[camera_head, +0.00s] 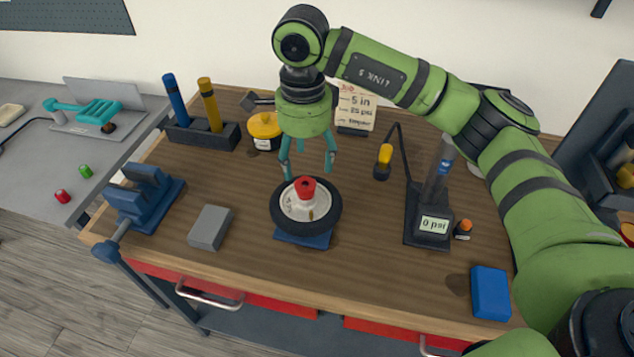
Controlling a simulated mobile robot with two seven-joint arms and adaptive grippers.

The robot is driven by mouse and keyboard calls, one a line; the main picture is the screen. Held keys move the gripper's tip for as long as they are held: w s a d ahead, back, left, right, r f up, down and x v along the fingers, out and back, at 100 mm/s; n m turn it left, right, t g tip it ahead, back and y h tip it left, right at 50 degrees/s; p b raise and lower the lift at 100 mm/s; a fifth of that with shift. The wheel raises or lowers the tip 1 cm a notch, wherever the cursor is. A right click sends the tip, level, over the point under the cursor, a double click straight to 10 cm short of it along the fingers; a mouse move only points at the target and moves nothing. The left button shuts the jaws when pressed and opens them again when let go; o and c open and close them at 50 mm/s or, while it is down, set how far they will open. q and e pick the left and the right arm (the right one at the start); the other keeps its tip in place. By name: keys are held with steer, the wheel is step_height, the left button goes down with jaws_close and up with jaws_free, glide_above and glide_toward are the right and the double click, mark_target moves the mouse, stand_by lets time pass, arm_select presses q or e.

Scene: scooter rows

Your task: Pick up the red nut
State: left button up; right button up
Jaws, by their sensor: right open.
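The red nut (305,187) sits at the centre of a small scooter wheel (287,210) with a black tyre and a pale hub. The wheel rests on a blue stand (303,239) on the wooden workbench (350,262). My right gripper (308,176) reaches in from the upper right and points down. Its teal fingers are spread apart, above or just behind the nut, with nothing between them. I cannot tell the exact gap in height. My left gripper does not show.
A grey block (211,228) and a blue vise (147,199) stand left of the wheel. A pump with a gauge (433,224) stands right. A yellow-lidded pot (264,126) and a sign (356,108) are behind. A blue block (490,293) lies at the front right.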

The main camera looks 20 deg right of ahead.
mark_target(306, 185)
steer(key=shift+s+f+p, duration=0.2)
steer(key=shift+f+p, duration=0.35)
steer(key=shift+f, duration=0.2)
step_height(306, 185, down, 5)
steer(key=shift+a+r+p, duration=0.1)
steer(key=shift+r+p, duration=0.1)
steer(key=shift+p, duration=1.05)
steer(key=shift+f, duration=0.25)
steer(key=c, duration=1.1)
